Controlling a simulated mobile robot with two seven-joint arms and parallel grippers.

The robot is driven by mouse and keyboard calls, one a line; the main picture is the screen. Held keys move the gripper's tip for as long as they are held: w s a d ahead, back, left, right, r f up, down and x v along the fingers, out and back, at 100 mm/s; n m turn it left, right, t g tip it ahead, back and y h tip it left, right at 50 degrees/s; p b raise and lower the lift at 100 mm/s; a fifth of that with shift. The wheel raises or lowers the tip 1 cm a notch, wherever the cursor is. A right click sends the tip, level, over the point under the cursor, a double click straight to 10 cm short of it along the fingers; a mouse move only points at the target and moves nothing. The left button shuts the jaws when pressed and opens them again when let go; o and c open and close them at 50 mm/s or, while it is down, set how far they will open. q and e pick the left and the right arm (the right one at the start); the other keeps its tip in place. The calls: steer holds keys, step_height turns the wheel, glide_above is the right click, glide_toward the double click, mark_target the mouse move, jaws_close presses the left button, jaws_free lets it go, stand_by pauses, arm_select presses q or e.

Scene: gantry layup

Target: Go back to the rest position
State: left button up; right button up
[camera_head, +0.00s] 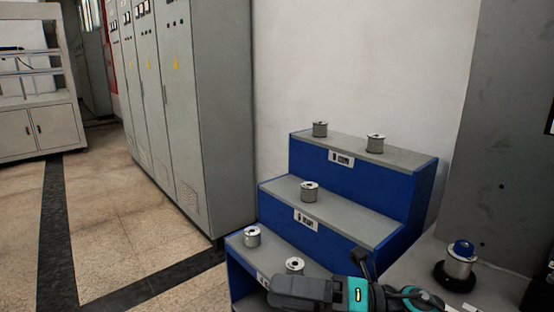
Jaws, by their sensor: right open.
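My right gripper (302,290) shows at the bottom of the head view, just right of centre, in front of the lowest step of a blue stepped stand (345,213). It is open, and I see nothing held in it. Part of its hand and the front of the stand are cut off by the lower edge. A metal spool (294,265) on the lowest step shows just above the gripper, partly hidden behind it. My left gripper is not in view.
More metal spools (252,236) stand on the stand's grey steps. At right, a blue-topped metal piece (460,261) with a black base stands on a grey surface (492,290). Tall grey cabinets (225,120) stand behind at left. The tiled floor (120,225) at left is clear.

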steer(key=w+d+f+m+t+h+p, duration=0.1)
steer(key=d+f+m+t+h, duration=0.6)
steer(key=m, duration=0.7)
steer(key=d+f+m+t+h, duration=0.2)
steer(key=f+m+t+h, duration=0.2)
steer(key=m+t, duration=0.65)
steer(key=s+d+f+m+g+h, duration=0.3)
steer(key=s+f+m, duration=0.3)
steer(key=f, duration=0.2)
steer(key=s+d+f+m+g+h, duration=0.3)
steer(key=s+d+f+m+g, duration=0.1)
steer(key=s+f+m+g, duration=0.1)
step_height(320, 180, down, 3)
steer(key=shift+s+r+m+g+p, duration=0.15)
steer(key=shift+s+m+g+p, duration=0.2)
steer(key=shift+s+m, duration=0.65)
